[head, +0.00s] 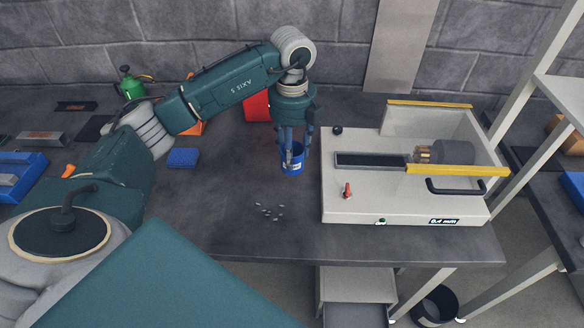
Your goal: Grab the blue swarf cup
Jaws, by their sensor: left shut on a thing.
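Part of the cup's rim and inside is hidden by the fingers. My right gripper does not show in the head view.
The white machine (365,206) with yellow edges stands right of the cup. Small metal bits (268,212) lie on the bench (210,215) in front of it. A blue block (183,157), a green oil can (131,85) and a red thing (257,107) stand left and behind.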

